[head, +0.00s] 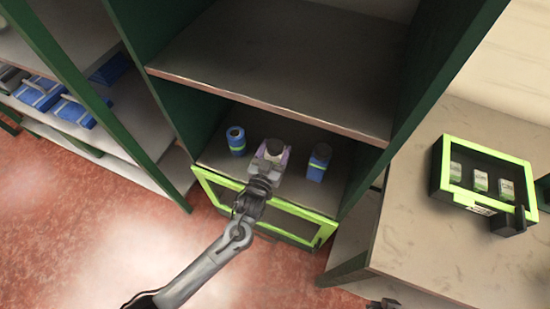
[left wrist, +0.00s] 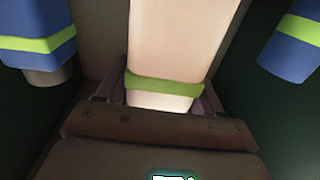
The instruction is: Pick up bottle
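A pale bottle with a green band (left wrist: 165,50) stands between the fingers of my left gripper in the left wrist view. A blue round container (head: 236,141) stands to the left and a blue bottle (head: 319,163) to the right. A small part of what looks like my right gripper (head: 383,303) shows at the bottom edge.
The upper shelf board (head: 290,60) is empty and overhangs the compartment. A green-framed panel (head: 290,222) crosses the front below. A green-edged case with several small items (head: 440,180) sits on the right table (head: 420,240). Blue items (head: 75,112) lie on the left shelves.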

